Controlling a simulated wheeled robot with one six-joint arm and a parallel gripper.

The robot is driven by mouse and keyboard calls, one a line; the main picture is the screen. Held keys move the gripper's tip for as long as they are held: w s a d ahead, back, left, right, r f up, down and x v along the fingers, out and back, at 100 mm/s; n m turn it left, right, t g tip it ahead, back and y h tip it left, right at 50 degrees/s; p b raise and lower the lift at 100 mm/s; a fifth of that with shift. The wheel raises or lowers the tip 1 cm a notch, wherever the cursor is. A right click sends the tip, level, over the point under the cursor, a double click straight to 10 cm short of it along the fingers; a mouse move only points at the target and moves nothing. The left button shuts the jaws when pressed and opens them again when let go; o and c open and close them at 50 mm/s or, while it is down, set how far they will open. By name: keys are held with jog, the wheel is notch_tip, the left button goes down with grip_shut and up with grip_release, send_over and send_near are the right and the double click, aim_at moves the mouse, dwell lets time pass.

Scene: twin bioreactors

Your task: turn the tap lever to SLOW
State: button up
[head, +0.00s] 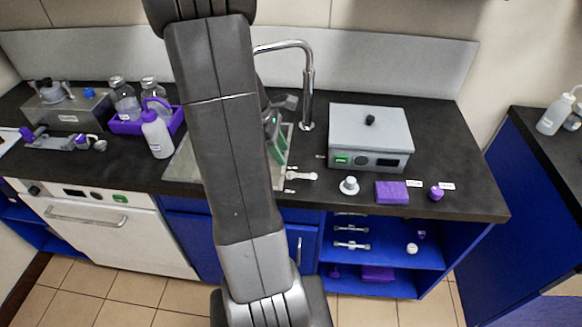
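A small pale lever (301,176), which looks like the tap lever, lies on the dark counter at the front right of the sink. It points roughly left to right. Tiny white labels sit around it, too small to read, so I cannot tell which setting it is at. The chrome tap (308,88) arches over the sink (184,166). My arm crosses the middle of the view and hides much of the sink. A dark part with green on it, perhaps the end of my arm, shows just behind my forearm above the sink. I cannot make out the fingertips.
A grey box (371,127) with a green switch stands right of the tap. A white knob (349,186), a purple block (391,192) and a purple knob (436,193) lie along the front edge. A white bottle (157,136) and a purple tray (128,127) stand left of the sink.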

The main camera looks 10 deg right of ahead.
aim_at(295, 175)
jog(key=x, duration=0.8)
jog(key=shift+c, duration=0.2)
grip_shut()
